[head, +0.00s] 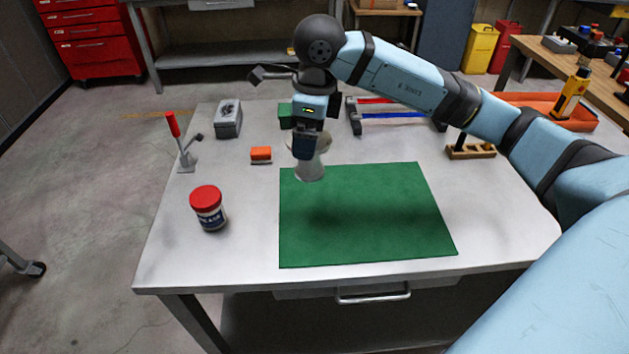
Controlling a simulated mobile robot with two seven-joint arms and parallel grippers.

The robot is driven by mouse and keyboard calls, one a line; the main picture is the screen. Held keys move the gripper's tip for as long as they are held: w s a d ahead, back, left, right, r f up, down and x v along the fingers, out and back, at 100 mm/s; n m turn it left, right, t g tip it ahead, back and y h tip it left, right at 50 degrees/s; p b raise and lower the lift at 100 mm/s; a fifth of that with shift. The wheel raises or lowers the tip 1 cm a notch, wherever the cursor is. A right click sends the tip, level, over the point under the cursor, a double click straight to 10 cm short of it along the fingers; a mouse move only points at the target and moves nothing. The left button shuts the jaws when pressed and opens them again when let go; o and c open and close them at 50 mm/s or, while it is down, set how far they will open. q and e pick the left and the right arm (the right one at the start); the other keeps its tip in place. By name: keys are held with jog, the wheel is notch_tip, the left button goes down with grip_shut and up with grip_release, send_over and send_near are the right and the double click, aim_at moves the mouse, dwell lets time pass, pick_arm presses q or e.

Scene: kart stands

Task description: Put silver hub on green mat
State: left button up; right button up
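The green mat (390,225) lies flat on the front middle of the white table. The silver hub (310,172), a pale flared piece, shows below and beside the dark fingers of my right gripper (306,150). My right gripper points down and appears shut on the hub; the fingers hide its upper part. The hub overlaps the mat's far left corner in the picture; its height above the mat is hard to tell. My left gripper is not in view.
On the table (240,255), a red-lidded jar (208,208) stands left of the mat. An orange block (261,154), a red-handled clamp (183,145), a grey box (229,118) and a green block (285,116) are farther back. A wooden holder (470,150) is at right.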

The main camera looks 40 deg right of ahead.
notch_tip(320, 180, down, 14)
jog(key=shift+w+r+b, duration=0.1)
jog(key=shift+r+b, duration=0.15)
jog(key=shift+b, duration=0.05)
jog(key=shift+a, duration=0.1)
jog(key=shift+f, duration=0.1)
jog(key=o, duration=0.9)
jog(key=shift+c, duration=0.2)
jog(key=r, duration=0.8)
jog(key=s+d+r, duration=0.1)
jog(key=r, duration=0.3)
jog(key=shift+r+p, duration=0.1)
jog(key=shift+p, duration=0.2)
jog(key=shift+s, duration=0.15)
